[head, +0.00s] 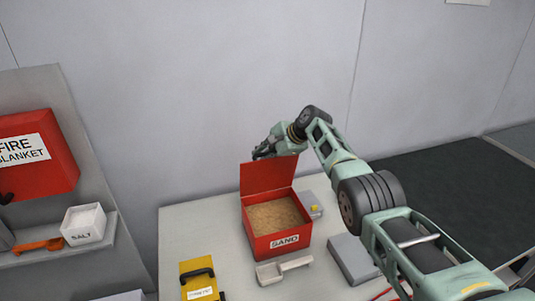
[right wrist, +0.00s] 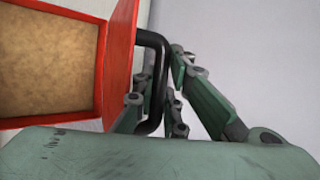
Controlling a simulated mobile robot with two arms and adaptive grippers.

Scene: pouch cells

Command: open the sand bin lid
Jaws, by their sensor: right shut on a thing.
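The red sand bin (head: 262,247) stands on the light table with its label facing me and sand (head: 275,215) showing inside. Its red lid (head: 267,175) is swung up, standing about upright at the back of the bin. My right gripper (head: 262,153) is at the lid's top edge, partly hidden behind it. In the right wrist view, the lid (right wrist: 120,60) carries a black handle (right wrist: 153,42), and the fingers of my right gripper (right wrist: 160,95) are shut on it. The sand (right wrist: 50,55) also shows there. My left gripper is not in view.
A pale scoop (head: 283,269) lies before the bin. A grey box (head: 354,260) is to its right, a yellow case (head: 197,278) to its front left. A salt box (head: 84,224) and the red fire blanket box (head: 35,155) are at left. The wall is close behind.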

